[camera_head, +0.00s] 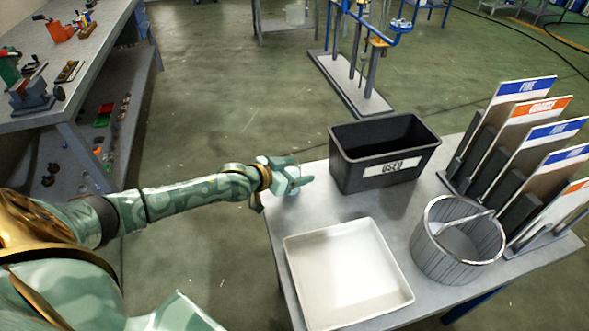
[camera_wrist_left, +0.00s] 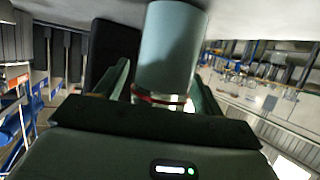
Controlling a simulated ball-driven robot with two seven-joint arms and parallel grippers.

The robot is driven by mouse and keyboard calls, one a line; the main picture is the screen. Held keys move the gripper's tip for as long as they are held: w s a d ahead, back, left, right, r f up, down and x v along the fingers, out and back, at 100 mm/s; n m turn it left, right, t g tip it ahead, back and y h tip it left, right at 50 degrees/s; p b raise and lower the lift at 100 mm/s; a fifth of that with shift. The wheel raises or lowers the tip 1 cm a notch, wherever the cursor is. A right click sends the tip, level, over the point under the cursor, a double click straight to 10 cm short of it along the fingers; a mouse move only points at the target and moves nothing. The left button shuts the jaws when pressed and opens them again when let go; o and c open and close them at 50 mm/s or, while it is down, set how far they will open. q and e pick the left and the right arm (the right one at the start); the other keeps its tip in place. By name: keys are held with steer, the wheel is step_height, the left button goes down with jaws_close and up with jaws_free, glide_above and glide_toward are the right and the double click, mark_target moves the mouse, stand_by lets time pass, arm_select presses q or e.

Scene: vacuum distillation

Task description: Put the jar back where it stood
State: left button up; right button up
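The jar (camera_wrist_left: 172,45) is a pale blue-grey cylinder with a red ring near its end in the left wrist view. It sits between the two fingers of my left gripper (camera_wrist_left: 165,88), which appear closed against its sides. In the head view my left gripper (camera_head: 288,178) is at the table's left edge, left of the black bin. The jar is mostly hidden by the gripper there, and I cannot tell whether it touches the table. My right gripper is not in view.
The grey table (camera_head: 278,228) holds a black bin (camera_head: 345,168) labelled USED, a white tray (camera_head: 345,275), a ribbed round container (camera_head: 455,255) and a rack of labelled boards (camera_head: 520,140). A workbench (camera_head: 85,75) stands at the left. Bare tabletop lies between bin and tray.

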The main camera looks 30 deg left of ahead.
arm_select(q)
steer(key=shift+r, duration=0.25)
steer(key=p+v, duration=0.5)
steer(key=v, duration=0.7)
steer(key=shift+f, duration=0.15)
